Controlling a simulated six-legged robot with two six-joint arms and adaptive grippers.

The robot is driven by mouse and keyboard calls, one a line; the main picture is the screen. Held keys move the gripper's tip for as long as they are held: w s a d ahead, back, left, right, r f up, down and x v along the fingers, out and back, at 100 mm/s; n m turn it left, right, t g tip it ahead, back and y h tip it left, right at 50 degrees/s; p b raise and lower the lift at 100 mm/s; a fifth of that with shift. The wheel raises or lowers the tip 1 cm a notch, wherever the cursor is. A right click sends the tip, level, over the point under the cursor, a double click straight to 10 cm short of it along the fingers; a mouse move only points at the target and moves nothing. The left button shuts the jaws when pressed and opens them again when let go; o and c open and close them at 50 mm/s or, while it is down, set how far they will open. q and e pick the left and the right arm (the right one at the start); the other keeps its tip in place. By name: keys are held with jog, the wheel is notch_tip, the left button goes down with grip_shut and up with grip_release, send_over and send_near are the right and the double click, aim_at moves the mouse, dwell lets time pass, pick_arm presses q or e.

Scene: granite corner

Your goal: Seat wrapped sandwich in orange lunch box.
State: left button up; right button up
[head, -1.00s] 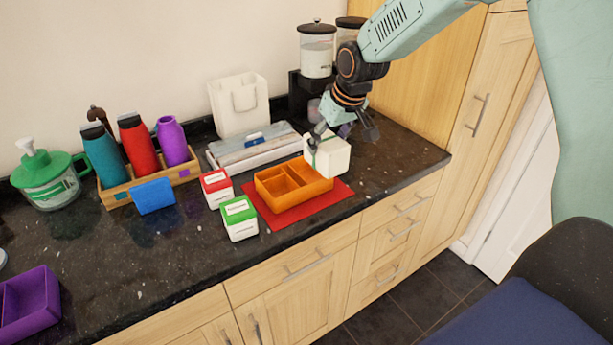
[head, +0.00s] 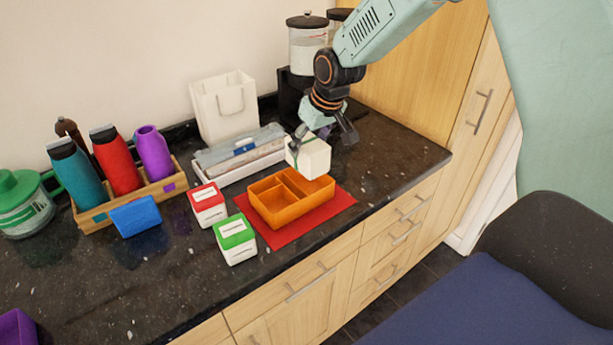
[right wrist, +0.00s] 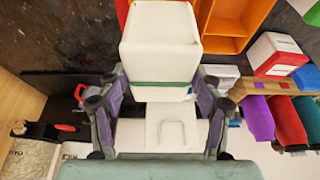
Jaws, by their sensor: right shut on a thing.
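The wrapped sandwich (head: 310,158) is a white block with a green band. My right gripper (head: 322,138) is shut on it and holds it above the back right part of the lunch box. In the right wrist view the sandwich (right wrist: 162,45) sits between the two fingers of my right gripper (right wrist: 160,95). The orange lunch box (head: 262,211) lies open on a red mat (head: 335,207). It has several compartments, and those that show are empty. It also shows in the right wrist view (right wrist: 232,27). My left gripper is not in view.
Red-lidded (head: 208,206) and green-lidded (head: 236,240) boxes stand left of the lunch box. Behind it is a white tray (head: 240,165) with a grey case. A wooden rack (head: 95,218) holds bottles, with a blue box (head: 136,216) in front.

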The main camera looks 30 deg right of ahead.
aim_at(312, 163)
jog(key=shift+s+a+f, duration=0.1)
jog(key=shift+s+f, duration=0.2)
jog(key=shift+f, duration=0.25)
jog(key=shift+s+a+f, duration=0.1)
jog(key=shift+s+f, duration=0.2)
jog(key=shift+f, duration=0.85)
jog(key=shift+c, duration=1.3)
notch_tip(312, 163, down, 4)
jog(key=shift+w+r, duration=0.1)
jog(key=shift+w, duration=0.05)
jog(key=shift+c, duration=1.1)
jog(key=shift+s, duration=0.3)
jog(key=o, duration=1.8)
jog(key=shift+w+d+f, duration=0.15)
jog(key=shift+w+f, duration=0.05)
jog(key=shift+w, duration=0.25)
jog(key=shift+c, duration=0.2)
jog(key=shift+s+r, duration=0.25)
jog(key=shift+r, duration=0.15)
jog(key=shift+s+r, duration=0.1)
jog(key=shift+r, duration=0.55)
jog(key=p+v, duration=0.1)
jog(key=v, duration=0.8)
jog(key=shift+s+r, duration=0.15)
jog(key=shift+r, duration=0.05)
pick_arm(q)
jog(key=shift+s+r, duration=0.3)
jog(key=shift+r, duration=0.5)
pick_arm(e)
jog(key=shift+r, duration=0.3)
